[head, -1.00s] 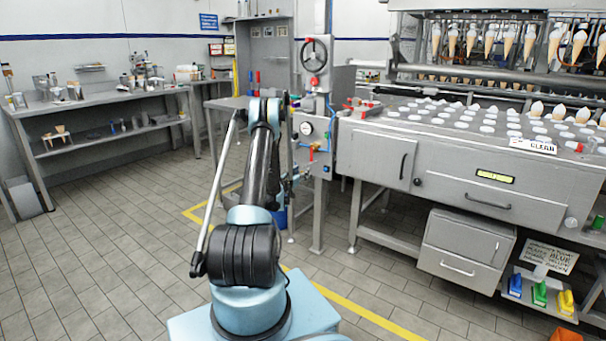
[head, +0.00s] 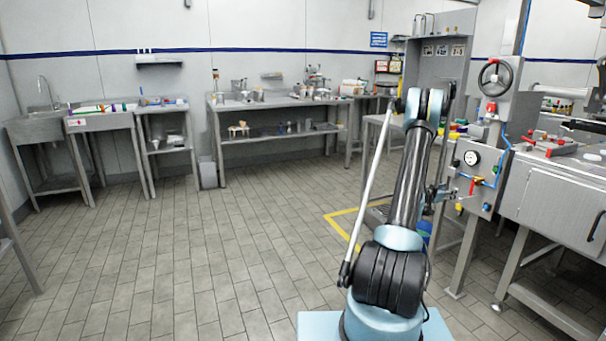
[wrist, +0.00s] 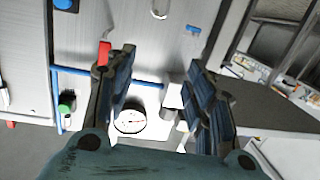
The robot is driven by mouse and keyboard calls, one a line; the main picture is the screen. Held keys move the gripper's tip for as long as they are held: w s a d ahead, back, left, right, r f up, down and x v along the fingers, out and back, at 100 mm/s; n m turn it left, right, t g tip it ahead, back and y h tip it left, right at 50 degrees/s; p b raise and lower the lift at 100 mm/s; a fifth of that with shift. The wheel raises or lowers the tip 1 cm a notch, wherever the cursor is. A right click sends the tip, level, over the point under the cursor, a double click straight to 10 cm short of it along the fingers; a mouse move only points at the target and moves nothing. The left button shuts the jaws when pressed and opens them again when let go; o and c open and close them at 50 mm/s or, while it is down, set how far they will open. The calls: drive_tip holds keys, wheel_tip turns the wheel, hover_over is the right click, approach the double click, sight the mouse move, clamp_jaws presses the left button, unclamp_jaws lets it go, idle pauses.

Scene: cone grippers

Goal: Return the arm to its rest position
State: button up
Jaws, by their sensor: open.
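My arm stands upright in the head view, with its blue and black links rising in front of the machine's control column. My gripper (wrist: 165,105) shows in the wrist view with its two dark, blue-padded fingers spread apart and nothing between them. Behind the fingers are a grey panel and a round white gauge (wrist: 131,120).
The control column with a handwheel (head: 495,77) and a gauge (head: 471,158) stands close to the right of my arm. A steel machine (head: 550,205) is at the far right. Steel benches (head: 275,107) and a sink (head: 50,117) line the back wall. The tiled floor (head: 200,260) at left is clear.

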drive_tip(key=s+a+r+n+g+y, duration=0.1)
drive_tip(key=s+a+r+n+y, duration=0.15)
drive_tip(key=s+a+r, duration=0.8)
drive_tip(key=s+a+r+n+g+y, duration=0.1)
drive_tip(key=s+a+r+g+y, duration=0.15)
drive_tip(key=s+a+r, duration=0.75)
drive_tip(key=s+a+f+n+y, duration=0.2)
drive_tip(key=s+a+f+y, duration=0.1)
drive_tip(key=s+a, duration=0.7)
drive_tip(key=s+a+f+n+g+y, duration=0.1)
drive_tip(key=s+a+f+n+y, duration=0.2)
drive_tip(key=s+a, duration=0.7)
drive_tip(key=s+a+f+n+g+y, duration=0.1)
drive_tip(key=s+a+f+n+y, duration=0.2)
drive_tip(key=s+a+f, duration=0.3)
drive_tip(key=s+a, duration=0.4)
drive_tip(key=s, duration=0.2)
drive_tip(key=shift+a+f+y, duration=0.3)
drive_tip(key=shift+f+y, duration=0.1)
drive_tip(key=shift+n+g, duration=0.25)
drive_tip(key=shift+w+f, duration=0.2)
drive_tip(key=shift+w, duration=0.25)
